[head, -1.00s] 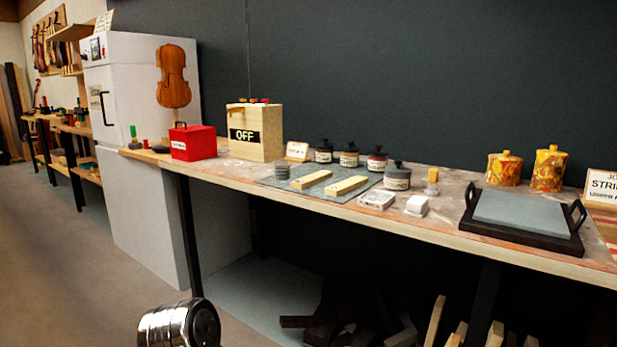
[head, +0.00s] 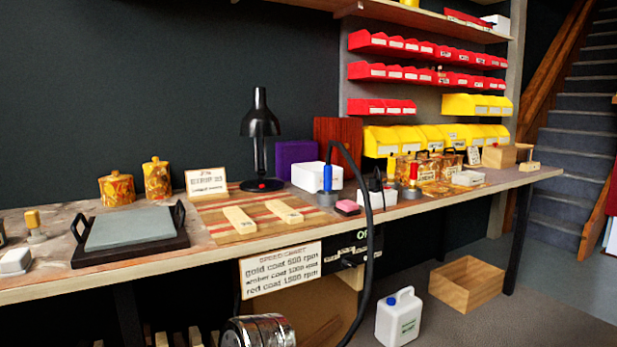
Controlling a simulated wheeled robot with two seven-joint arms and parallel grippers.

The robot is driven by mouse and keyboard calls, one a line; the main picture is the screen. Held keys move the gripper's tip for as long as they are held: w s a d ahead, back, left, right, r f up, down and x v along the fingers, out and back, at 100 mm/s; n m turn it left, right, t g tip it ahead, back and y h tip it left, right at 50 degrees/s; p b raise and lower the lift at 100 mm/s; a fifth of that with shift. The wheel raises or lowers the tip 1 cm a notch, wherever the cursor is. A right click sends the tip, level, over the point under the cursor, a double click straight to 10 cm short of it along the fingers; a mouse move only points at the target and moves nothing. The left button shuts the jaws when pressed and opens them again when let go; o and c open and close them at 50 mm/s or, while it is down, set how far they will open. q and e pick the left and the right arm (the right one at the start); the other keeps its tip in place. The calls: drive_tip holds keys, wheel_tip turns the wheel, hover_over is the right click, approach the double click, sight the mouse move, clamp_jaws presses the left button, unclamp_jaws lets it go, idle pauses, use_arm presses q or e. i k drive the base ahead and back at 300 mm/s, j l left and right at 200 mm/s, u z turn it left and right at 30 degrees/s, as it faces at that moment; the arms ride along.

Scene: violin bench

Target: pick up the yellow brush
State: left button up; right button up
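A small upright item with a yellow top (head: 33,220) stands on the bench at the far left, on a pale grey base. It looks like the yellow brush, but it is too small to be sure. It stands between a white block (head: 15,262) and the black tray with the grey slab. Neither of my grippers is in view.
The black tray (head: 130,252) has raised handles. A wooden board (head: 215,228) holds two pale blocks. A black lamp (head: 260,135), a blue-handled item (head: 327,178) and a red-handled item (head: 413,172) stand farther right. A black hose (head: 368,250) hangs over the front edge.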

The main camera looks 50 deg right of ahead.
sight(391, 162)
drive_tip(key=z, duration=2.15)
